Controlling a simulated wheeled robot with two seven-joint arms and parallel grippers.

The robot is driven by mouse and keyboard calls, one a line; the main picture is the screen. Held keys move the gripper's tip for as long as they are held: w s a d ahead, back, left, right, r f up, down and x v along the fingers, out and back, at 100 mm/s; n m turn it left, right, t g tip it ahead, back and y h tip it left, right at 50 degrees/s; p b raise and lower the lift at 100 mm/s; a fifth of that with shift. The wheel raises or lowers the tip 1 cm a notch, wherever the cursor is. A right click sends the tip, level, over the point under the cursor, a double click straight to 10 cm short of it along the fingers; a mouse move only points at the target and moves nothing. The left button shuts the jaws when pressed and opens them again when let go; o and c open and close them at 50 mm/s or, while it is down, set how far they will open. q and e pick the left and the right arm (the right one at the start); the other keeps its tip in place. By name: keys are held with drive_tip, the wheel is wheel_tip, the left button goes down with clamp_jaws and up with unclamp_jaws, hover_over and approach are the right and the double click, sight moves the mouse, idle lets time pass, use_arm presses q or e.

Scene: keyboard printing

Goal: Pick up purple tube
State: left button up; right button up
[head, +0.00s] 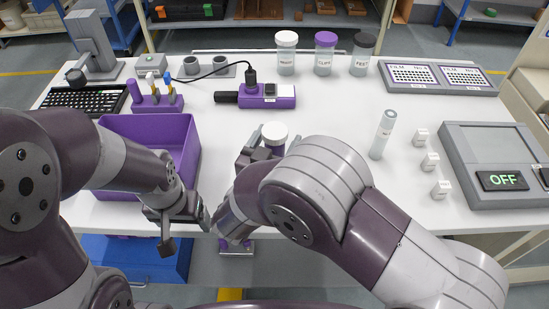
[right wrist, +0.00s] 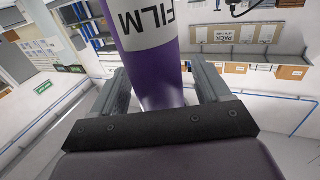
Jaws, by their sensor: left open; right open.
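The purple tube (right wrist: 155,75) stands between the two fingers of my right gripper (right wrist: 165,85) in the right wrist view, with a white label reading "FILM". Both fingers are apart, and I cannot tell whether either touches it. In the head view, a white-capped tube (head: 274,132) stands at my right gripper (head: 260,155), its lower part hidden by my right arm.
A purple bin (head: 186,130) is at the left. Three capped jars (head: 325,60) stand at the back. A clear tube (head: 383,134), several small white blocks (head: 430,161) and a grey device reading "OFF" (head: 470,140) are at the right. The table's middle (head: 330,115) is clear.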

drive_tip(key=shift+w+d, duration=0.2)
drive_tip(key=shift+w, duration=0.25)
drive_tip(key=shift+s, duration=0.1)
drive_tip(key=c, duration=1.3)
drive_tip(key=shift+c, duration=0.2)
